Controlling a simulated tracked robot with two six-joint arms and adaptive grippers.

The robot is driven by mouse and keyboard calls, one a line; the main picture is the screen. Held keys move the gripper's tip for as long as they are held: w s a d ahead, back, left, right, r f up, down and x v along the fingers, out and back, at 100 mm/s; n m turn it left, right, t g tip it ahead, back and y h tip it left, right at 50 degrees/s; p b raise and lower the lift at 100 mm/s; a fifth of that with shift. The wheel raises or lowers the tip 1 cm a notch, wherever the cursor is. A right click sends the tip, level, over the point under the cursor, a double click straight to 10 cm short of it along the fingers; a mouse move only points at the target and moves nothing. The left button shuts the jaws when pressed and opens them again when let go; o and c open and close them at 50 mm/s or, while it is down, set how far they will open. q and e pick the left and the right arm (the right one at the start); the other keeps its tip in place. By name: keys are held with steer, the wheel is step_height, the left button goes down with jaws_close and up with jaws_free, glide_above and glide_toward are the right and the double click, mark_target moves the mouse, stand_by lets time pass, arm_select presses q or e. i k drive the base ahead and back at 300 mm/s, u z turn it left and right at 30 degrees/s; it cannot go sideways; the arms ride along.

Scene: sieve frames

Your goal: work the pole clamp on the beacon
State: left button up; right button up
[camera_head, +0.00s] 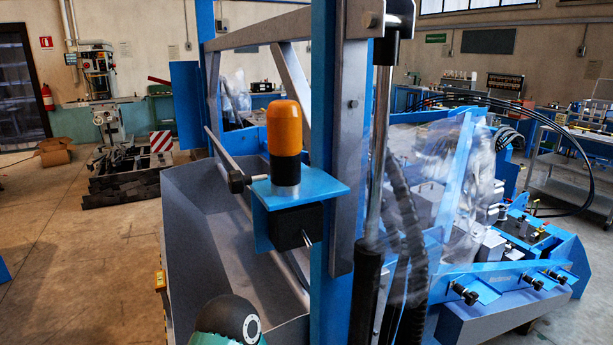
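The beacon (284,128) has an orange dome on a black cylindrical base. It stands upright on a blue bracket plate (318,184) beside the blue upright post (325,90). Under the plate is a black block (287,228) with short metal pins at its right side. A black knob (237,180) on a rod sits just left of the plate. I cannot tell which of these parts is the pole clamp. A rounded dark green part with a grey-ringed cap shows at the bottom edge and looks like a joint of my arm. Neither gripper is in view.
A grey metal trough (196,235) lies left of and below the beacon. Grey frame beams and a vertical cylinder (380,130) stand close on the right, with dark ribbed hoses. A blue machine with clear guards fills the right. Open floor (80,250) is at left.

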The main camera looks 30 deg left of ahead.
mark_target(236, 181)
steer(key=u, duration=0.45)
steer(key=i, duration=0.2)
steer(key=z, duration=2)
steer(key=k, duration=2.2)
steer(key=z, duration=1.85)
steer(key=i, duration=0.1)
steer(key=u, duration=3.45)
steer(key=i, duration=1)
steer(key=z, duration=0.05)
